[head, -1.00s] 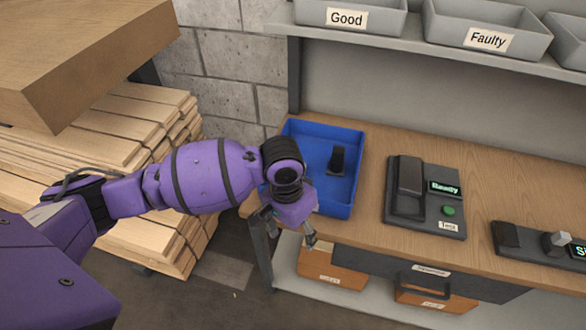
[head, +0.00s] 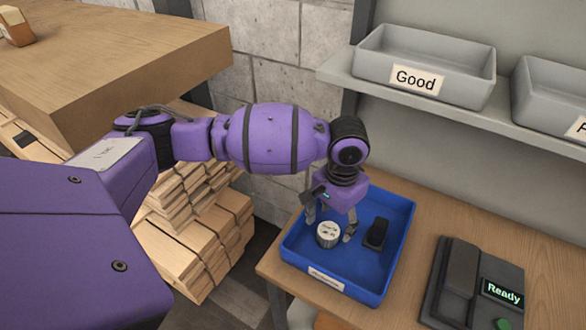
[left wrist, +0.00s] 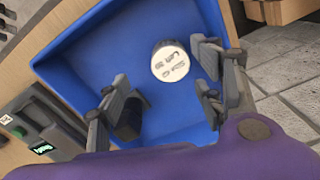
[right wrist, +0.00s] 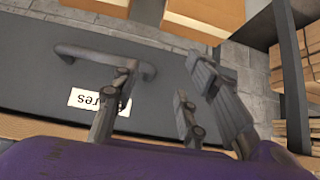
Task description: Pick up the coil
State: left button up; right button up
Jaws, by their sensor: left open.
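A short cylinder with a white printed top, which looks like the coil (head: 328,234), stands in the blue tray (head: 402,245) on the bench. My left gripper (head: 331,220) is open over the tray, its fingers reaching down around the coil's place. In the left wrist view the coil (left wrist: 170,62) lies between the open fingers but nearer the right-hand one, and nothing is gripped. Whether a finger touches it I cannot tell. My right gripper (right wrist: 160,90) has its fingers apart and empty, in front of a dark drawer front.
A black part (head: 376,234) stands in the tray close to my left gripper. A test unit (head: 470,285) reading "Ready" sits to the right. A shelf with a grey "Good" bin (head: 425,65) hangs above. Stacked planks (head: 200,225) are at left. The drawer handle (right wrist: 105,58) is near my right gripper.

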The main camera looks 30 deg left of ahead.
aim_at(331, 230)
pick_arm(q)
jog(key=shift+w+f, duration=0.7)
jog(key=shift+f, duration=0.05)
jog(key=shift+s+a+f, duration=0.1)
jog(key=shift+s+f, duration=0.15)
jog(key=shift+f, duration=0.35)
jog(key=shift+s+a+f, duration=0.1)
jog(key=shift+s+f, duration=0.15)
jog(key=shift+f, duration=0.35)
jog(key=f, duration=0.2)
jog(key=shift+w+a+f, duration=0.1)
jog(key=shift+w+f, duration=0.25)
jog(key=shift+f, duration=0.05)
jog(key=shift+w+f+b, duration=0.1)
jog(key=shift+f+b, duration=0.2)
jog(key=shift+f, duration=0.1)
jog(key=c, duration=1.3)
jog(key=shift+c, duration=0.8)
pick_arm(e)
jog(key=shift+s+d+f, duration=0.1)
jog(key=shift+s+f, duration=0.4)
jog(key=shift+f, duration=0.15)
pick_arm(q)
jog(key=shift+r, duration=0.1)
